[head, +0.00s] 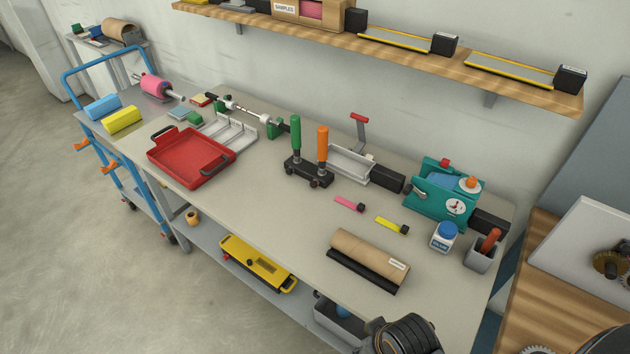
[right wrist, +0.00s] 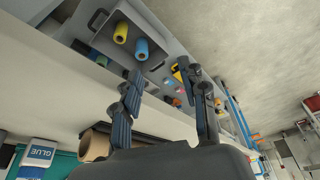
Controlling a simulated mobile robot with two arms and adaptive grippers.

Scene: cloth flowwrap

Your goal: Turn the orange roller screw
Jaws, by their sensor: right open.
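A teal machine (head: 437,196) stands at the back right of the table. An orange knob (head: 471,182) sits on its top right and a red knob (head: 445,162) on its top left. Near mid-table a black stand holds an orange-handled tool (head: 322,142) beside a green-handled one (head: 296,134). My right gripper (right wrist: 163,76) is open and empty in the right wrist view, apart from the orange knob and near the table's front edge. A dark part of my arm shows at the bottom of the head view. My left gripper is not in view.
A cardboard roll (head: 369,254) lies at the front right, beside a black bar. A red tray (head: 188,160) is at left.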

